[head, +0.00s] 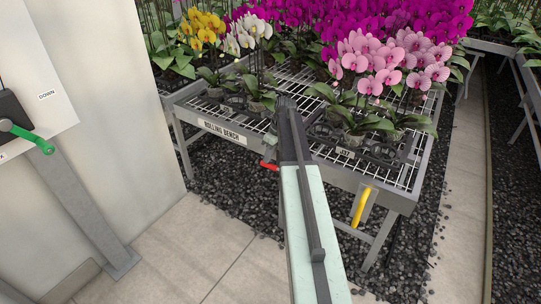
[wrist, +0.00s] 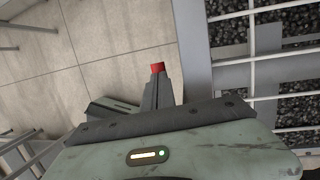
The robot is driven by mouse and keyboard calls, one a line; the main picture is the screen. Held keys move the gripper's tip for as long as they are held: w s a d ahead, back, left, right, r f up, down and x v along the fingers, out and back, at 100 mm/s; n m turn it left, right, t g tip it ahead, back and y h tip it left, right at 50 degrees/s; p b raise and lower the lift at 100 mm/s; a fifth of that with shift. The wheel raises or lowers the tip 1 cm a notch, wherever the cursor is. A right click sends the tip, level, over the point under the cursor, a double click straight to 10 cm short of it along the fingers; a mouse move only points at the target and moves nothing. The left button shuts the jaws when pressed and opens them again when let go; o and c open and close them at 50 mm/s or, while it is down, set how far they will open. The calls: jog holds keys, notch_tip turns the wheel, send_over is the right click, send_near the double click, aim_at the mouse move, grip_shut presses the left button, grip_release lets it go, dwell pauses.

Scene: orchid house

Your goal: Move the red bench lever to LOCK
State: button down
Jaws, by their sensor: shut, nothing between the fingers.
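The red bench lever (head: 268,165) shows as a short red end at the front rail of the rolling bench, just left of my arm. The rest of it and any LOCK mark are hidden or out of view. In the wrist view its red end (wrist: 157,68) shows right at the tips of my gripper (wrist: 157,82). The fingers are shut with nothing between them. I cannot tell whether they touch the lever. In the head view my arm covers much of the rail beside the lever, and the fingers are hard to make out.
The rolling bench (head: 216,131) carries potted orchids on a wire top. A yellow handle (head: 361,205) hangs from its front rail to the right. A green lever (head: 27,137) is on a panel at the far left. Paved floor (head: 190,245) lies clear in front.

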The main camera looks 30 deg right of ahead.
jog(key=shift+a+f, duration=0.1)
jog(key=shift+a, duration=0.05)
jog(key=shift+r+p, duration=0.45)
jog(key=shift+p, duration=0.2)
jog(key=w+p+v, duration=0.3)
jog(key=p+v, duration=1)
jog(key=shift+a+r, duration=0.3)
